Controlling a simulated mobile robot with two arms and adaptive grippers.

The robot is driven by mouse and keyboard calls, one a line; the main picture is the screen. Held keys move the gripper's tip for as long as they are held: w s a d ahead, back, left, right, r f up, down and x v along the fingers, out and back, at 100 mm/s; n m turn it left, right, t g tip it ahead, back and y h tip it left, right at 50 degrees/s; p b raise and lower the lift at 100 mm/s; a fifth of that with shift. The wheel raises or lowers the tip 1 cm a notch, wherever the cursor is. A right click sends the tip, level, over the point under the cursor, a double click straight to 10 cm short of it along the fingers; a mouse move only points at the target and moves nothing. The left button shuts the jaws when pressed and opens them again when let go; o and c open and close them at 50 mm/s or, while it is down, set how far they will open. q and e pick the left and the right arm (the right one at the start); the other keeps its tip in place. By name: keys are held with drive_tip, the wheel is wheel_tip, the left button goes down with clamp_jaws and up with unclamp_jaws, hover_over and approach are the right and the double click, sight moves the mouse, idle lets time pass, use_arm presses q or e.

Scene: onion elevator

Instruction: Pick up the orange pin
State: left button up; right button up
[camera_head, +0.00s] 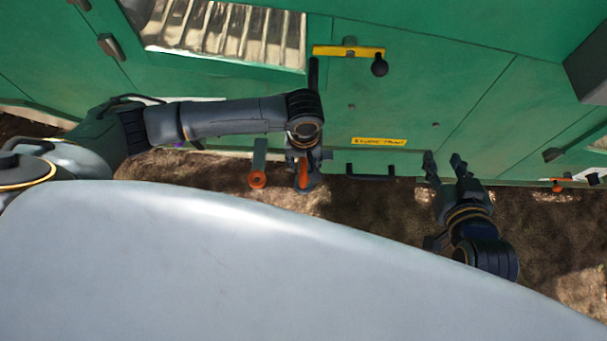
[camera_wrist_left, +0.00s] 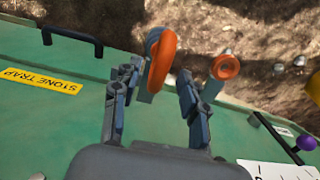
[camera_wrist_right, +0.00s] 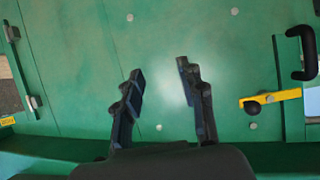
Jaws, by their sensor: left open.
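An orange loop-shaped pin (camera_wrist_left: 163,55) shows between and just beyond the fingertips of my left gripper (camera_wrist_left: 158,84) in the left wrist view. In the head view the pin (camera_head: 303,173) is at the lower edge of the green machine, partly covered by my left gripper (camera_head: 304,160). The left fingers are open on either side of it; I cannot tell whether they touch it. A second orange ring (camera_wrist_left: 225,67) on a green bracket is to its right, and left of it in the head view (camera_head: 257,180). My right gripper (camera_head: 444,164) is open and empty before the green panel.
The green machine (camera_head: 470,100) fills the upper head view. A black handle (camera_head: 370,170) sits right of the pin, below the yellow "STONE TRAP" label (camera_head: 379,141). A yellow lever with a black knob (camera_head: 379,66) is above. Brown soil (camera_head: 370,215) lies below.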

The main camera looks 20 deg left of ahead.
use_arm(q)
wheel_tip(320, 180, down, 3)
drive_tip(key=shift+r+b, duration=0.2)
drive_tip(key=shift+b, duration=0.35)
drive_tip(key=shift+f, duration=0.1)
use_arm(e)
wheel_tip(320, 180, up, 6)
drive_tip(key=w+a+t+y, duration=0.1)
drive_tip(key=w+t, duration=0.1)
drive_tip(key=t, duration=0.1)
drive_tip(key=shift+w+a+t, duration=0.3)
drive_tip(key=shift+w+t, duration=0.1)
use_arm(q)
clamp_jaws()
